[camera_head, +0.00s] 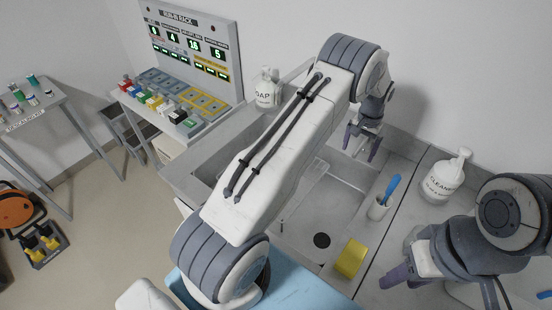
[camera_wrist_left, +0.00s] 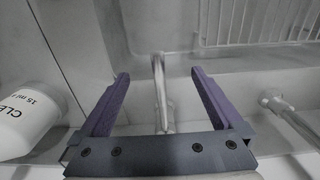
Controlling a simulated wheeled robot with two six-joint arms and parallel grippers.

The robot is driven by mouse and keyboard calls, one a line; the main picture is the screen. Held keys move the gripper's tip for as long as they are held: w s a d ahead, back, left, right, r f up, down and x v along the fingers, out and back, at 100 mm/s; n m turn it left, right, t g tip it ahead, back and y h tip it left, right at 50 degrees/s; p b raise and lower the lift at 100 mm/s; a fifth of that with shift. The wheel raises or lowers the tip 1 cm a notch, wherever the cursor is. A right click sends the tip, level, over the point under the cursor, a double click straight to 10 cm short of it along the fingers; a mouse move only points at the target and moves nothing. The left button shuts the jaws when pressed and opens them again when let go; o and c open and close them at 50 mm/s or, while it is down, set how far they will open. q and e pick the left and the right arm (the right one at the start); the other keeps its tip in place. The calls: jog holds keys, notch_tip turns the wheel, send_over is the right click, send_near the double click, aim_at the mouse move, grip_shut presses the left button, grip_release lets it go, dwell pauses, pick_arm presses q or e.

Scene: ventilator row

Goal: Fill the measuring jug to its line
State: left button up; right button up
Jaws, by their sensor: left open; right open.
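No measuring jug shows in either view; my left arm hides part of the sink. The steel sink (camera_head: 345,195) lies under and beside that arm. My left gripper (camera_head: 361,144) is open over the back edge of the sink. In the left wrist view, its two purple fingers (camera_wrist_left: 160,76) stand apart on either side of a metal tap spout (camera_wrist_left: 160,95), which appears between them; I cannot tell whether they touch it. A second metal bar or lever (camera_wrist_left: 288,112) is to the right. My right gripper (camera_head: 402,264) is open and empty at the sink's right side.
A cleaner bottle (camera_head: 442,178) stands right of the sink and shows in the wrist view (camera_wrist_left: 25,120). A soap bottle (camera_head: 266,90) stands behind my left arm.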

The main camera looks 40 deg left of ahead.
pick_arm(q)
jog(key=d, duration=0.8)
dwell(1.0)
jog(key=shift+d, duration=0.1)
dwell(6.1)
